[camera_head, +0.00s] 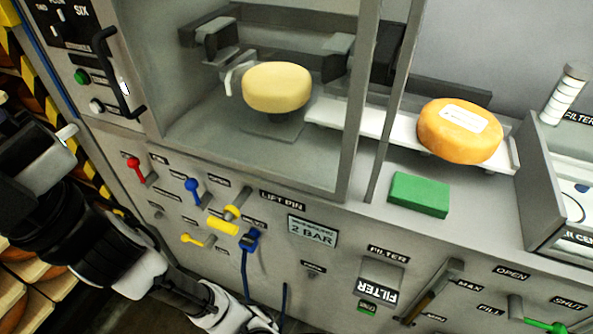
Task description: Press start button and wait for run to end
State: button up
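A round green button (81,76) sits on the upright control panel (68,50) at the upper left; its label is too small to read. A white button (96,106) is below it. My gripper (62,137) is at the left edge, below and left of both buttons and apart from them. One pale fingertip shows; the rest is dark and partly cut off, so its opening cannot be told. A pale yellow cheese wheel (276,87) rests on a small support inside the machine chamber. An orange cheese wheel (459,131) with a white label lies on the white rail to the right.
A black handle (118,75) stands out right of the buttons. Red (137,169), blue (192,190) and yellow (192,239) levers project from the front panel near my arm. A green block (419,194) lies on the ledge. Shelves with cheese wheels stand at the left.

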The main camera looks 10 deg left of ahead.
aim_at(80, 77)
jog(key=u, duration=1.25)
